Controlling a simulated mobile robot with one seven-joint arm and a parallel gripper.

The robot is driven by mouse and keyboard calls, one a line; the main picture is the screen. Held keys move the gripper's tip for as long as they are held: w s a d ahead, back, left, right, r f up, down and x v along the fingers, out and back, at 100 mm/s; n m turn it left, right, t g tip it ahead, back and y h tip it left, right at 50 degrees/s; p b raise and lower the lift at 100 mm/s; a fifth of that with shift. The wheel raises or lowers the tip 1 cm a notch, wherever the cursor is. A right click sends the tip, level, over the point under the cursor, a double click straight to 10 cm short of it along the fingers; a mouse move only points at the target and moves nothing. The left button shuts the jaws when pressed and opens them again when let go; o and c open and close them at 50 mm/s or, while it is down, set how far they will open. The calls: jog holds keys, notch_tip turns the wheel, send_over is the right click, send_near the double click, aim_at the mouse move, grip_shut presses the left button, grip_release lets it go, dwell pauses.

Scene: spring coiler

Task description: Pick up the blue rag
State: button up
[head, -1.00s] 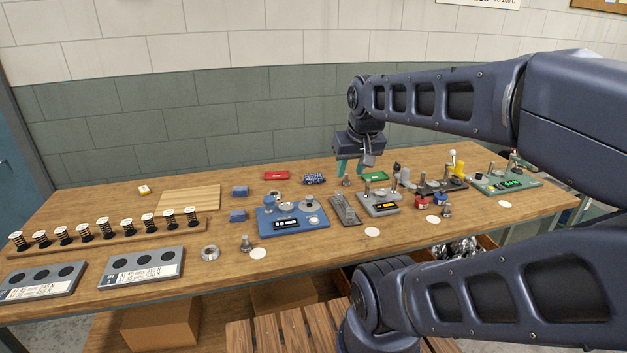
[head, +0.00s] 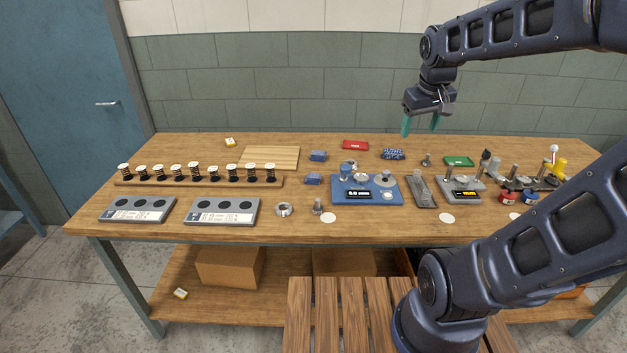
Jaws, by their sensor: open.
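A crumpled-looking, blue-and-white patterned piece (head: 393,154), which looks like the blue rag, lies toward the back of the wooden table, between a red tray and a small metal part. It is small in the head view, so its folds are hard to make out. My gripper (head: 421,124) has two teal fingers spread apart and pointing down, with nothing between them. It hangs in the air above the back of the table, above and slightly right of the rag in the picture, and is not touching it.
A red tray (head: 356,145) is left of the rag and a green tray (head: 458,161) right. Two blue blocks (head: 318,155) lie further left. A row of springs (head: 197,181) fills the left.

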jog(key=w+a+f+n+g, duration=0.1)
jog(key=w+a+n, duration=0.35)
jog(key=w, duration=0.55)
jog(key=n+g+h, duration=0.2)
jog(key=n+h, duration=0.1)
jog(key=n, duration=0.7)
send_over(312, 175)
jog(key=a, duration=0.2)
jog(key=f, duration=2.8)
jog(key=shift+w+f, duration=0.2)
jog(key=shift+f, duration=0.15)
jog(key=x, duration=0.2)
jog(key=s+x, duration=0.1)
jog(key=x, duration=0.1)
jog(key=shift+d+f, duration=0.1)
jog(key=shift+d, duration=0.1)
jog(key=shift+w+d+f, duration=0.1)
jog(key=shift+d+f, duration=0.05)
jog(key=shift+f, duration=0.3)
